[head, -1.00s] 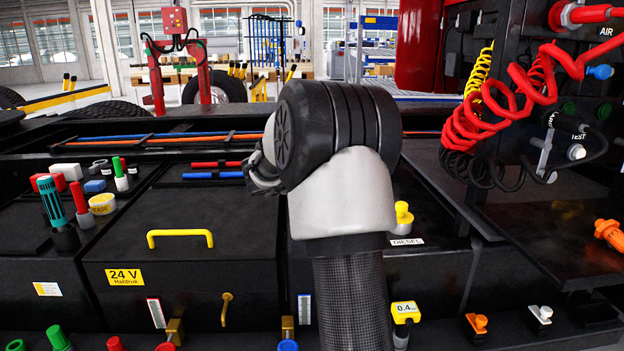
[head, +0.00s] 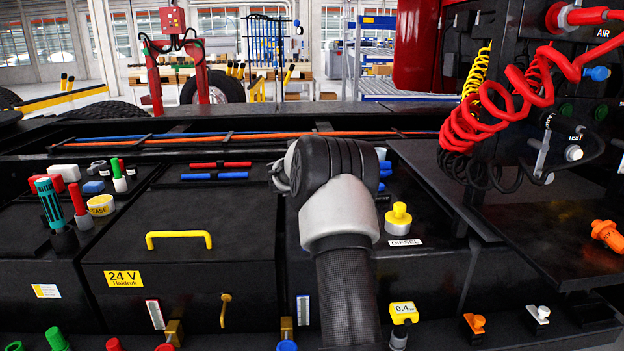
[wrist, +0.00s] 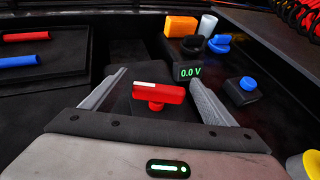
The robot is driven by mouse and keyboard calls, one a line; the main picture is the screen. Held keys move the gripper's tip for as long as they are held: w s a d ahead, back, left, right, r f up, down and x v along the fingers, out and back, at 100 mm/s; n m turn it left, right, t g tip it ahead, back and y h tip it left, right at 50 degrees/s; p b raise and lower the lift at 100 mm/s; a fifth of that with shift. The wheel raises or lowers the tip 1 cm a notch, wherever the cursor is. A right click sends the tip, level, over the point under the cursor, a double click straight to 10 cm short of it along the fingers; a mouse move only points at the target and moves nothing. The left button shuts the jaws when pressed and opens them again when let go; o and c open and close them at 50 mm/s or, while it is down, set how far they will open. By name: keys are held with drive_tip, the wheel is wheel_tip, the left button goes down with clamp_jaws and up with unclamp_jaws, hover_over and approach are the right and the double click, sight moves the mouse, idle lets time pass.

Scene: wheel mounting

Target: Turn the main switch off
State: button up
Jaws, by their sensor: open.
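The red switch handle (wrist: 157,93), which looks like the main switch, stands on a dark block in the wrist view. Its bar lies crosswise, with a pale strip on its upper left edge. My gripper (wrist: 159,77) is open, with one grey finger left of the handle and one right of it. Gaps show on both sides, and I cannot see any contact. In the head view my arm hides the switch and the gripper's fingers.
A black meter (wrist: 190,72) reading 0.0 V sits just beyond the right finger. A blue-capped box (wrist: 244,88) and an orange block (wrist: 181,27) stand nearby. In the head view, a yellow diesel cap (head: 398,216) is right of my arm, and red coiled hoses (head: 505,105) hang farther right.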

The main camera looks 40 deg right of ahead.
drive_tip(key=c, duration=1.1)
drive_tip(key=shift+o, duration=0.2)
drive_tip(key=b, duration=0.1)
drive_tip(key=n+t+b, duration=0.1)
drive_tip(key=shift+d+f+y+b, duration=0.15)
drive_tip(key=shift+f+y+b, duration=0.15)
drive_tip(key=shift+b, duration=0.1)
drive_tip(key=shift+s+n+t+y+b, duration=0.1)
drive_tip(key=shift+n+t+y+b, duration=0.25)
drive_tip(key=shift+b, duration=0.45)
drive_tip(key=shift+r+n+t+y+b, duration=0.15)
drive_tip(key=shift+n+t+y+b, duration=0.5)
drive_tip(key=shift+n+y+b, duration=0.25)
drive_tip(key=shift+r+n+y, duration=0.2)
drive_tip(key=shift+n+y, duration=0.15)
drive_tip(key=shift+n, duration=0.2)
drive_tip(key=o, duration=1.1)
drive_tip(key=shift+c, duration=0.2)
drive_tip(key=shift+a, duration=0.2)
